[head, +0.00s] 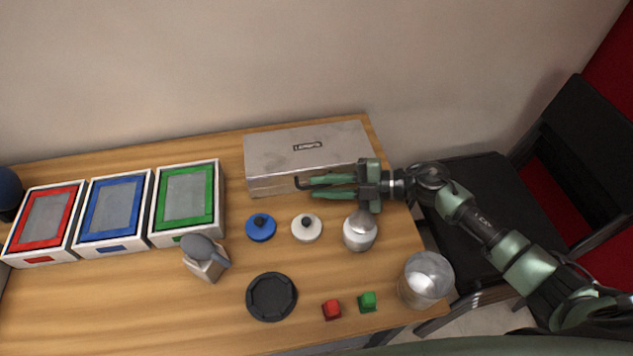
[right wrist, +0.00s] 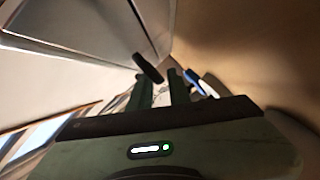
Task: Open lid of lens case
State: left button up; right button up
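The lens case is a closed grey metal box (head: 285,158) with a dark label on its lid, at the back right of the table. A dark handle (head: 299,182) sticks out from its front; it also shows in the right wrist view (right wrist: 147,68). My right gripper (head: 314,188) lies in front of the case, fingers pointing left. Its green fingers are apart, with a gap between them and nothing held. The fingertips are close to the handle, which crosses just beyond them in the right wrist view. Contact cannot be told. My left gripper is not in view.
Blue (head: 261,228) and white (head: 306,228) knobbed discs and a metal flask (head: 360,231) stand just in front of the gripper. Framed red, blue and green boxes line the left.

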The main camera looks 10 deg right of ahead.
jog(key=shift+x, duration=0.85)
jog(key=shift+d, duration=0.1)
grip_shut()
dwell(0.7)
